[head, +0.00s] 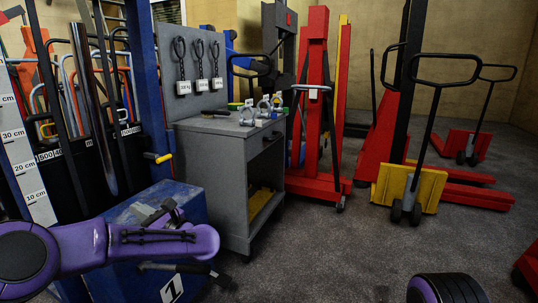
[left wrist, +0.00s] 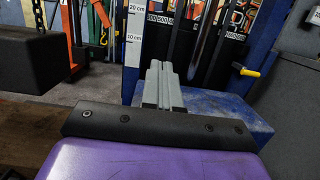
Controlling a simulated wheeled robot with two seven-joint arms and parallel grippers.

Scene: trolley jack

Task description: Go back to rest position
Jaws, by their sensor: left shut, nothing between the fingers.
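My left gripper (left wrist: 162,84) shows clearly in the left wrist view. Its two grey fingers are together with nothing between them. Behind them is a blue block (left wrist: 222,108), apparently the blue base with a "1" label (head: 172,287) in the head view. Only a rounded black and purple part of my right arm shows at the bottom right; the right gripper is out of view.
A grey cart (head: 222,180) holding shackles (head: 262,108) stands right of the blue base. Red lifting equipment (head: 318,100) and a yellow-and-red trolley (head: 408,188) stand beyond. A dark block (left wrist: 38,68) hangs from a chain at left. Carpet at centre right is clear.

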